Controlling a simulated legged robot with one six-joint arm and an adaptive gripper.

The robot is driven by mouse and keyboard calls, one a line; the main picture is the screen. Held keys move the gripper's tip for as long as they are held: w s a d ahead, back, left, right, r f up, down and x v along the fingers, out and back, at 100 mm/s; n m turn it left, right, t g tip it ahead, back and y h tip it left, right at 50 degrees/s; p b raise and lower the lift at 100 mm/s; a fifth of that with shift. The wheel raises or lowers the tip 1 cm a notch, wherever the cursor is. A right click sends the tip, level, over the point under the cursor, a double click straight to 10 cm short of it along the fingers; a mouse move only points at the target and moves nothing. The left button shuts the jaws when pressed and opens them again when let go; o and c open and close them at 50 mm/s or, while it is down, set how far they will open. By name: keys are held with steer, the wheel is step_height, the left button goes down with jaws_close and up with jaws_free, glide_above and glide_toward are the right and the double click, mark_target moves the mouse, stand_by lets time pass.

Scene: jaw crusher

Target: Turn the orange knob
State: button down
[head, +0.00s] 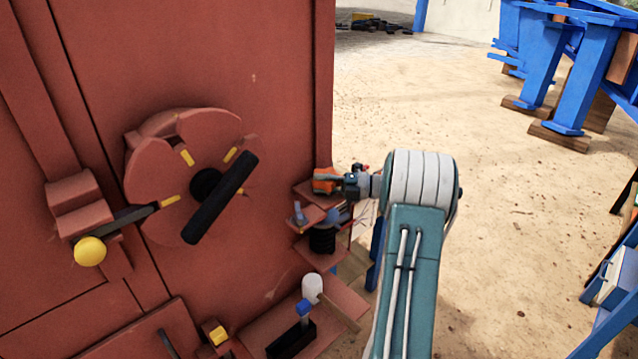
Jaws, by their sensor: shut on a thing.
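The orange knob (324,181) is a small orange block at the right edge of the red machine, above a small red bracket. My gripper (338,182) reaches it from the right, with its fingers shut on the knob. The fingers are small and dark in the head view and partly cover the knob's right side. My teal and white arm hides what lies behind it.
The red machine panel (220,60) fills the left side, with a black-handled wheel (220,198) and a yellow-ended lever (90,251). Red brackets (320,260) with a dark coil stand below the knob. Blue steel supports (575,85) stand far right. Sandy ground between is open.

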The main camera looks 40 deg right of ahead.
steer(key=shift+s+d+f+n+g+y, duration=0.1)
steer(key=shift+s+n+g+y, duration=0.05)
steer(key=shift+n+g+y, duration=0.75)
steer(key=shift+s+d+f+n+g+y, duration=0.1)
steer(key=shift+n+g+y, duration=0.5)
steer(key=shift+g, duration=0.6)
steer(key=shift+n+g, duration=0.3)
steer(key=c, duration=0.7)
jaws_free()
steer(key=shift+o, duration=0.2)
steer(key=shift+d, duration=0.1)
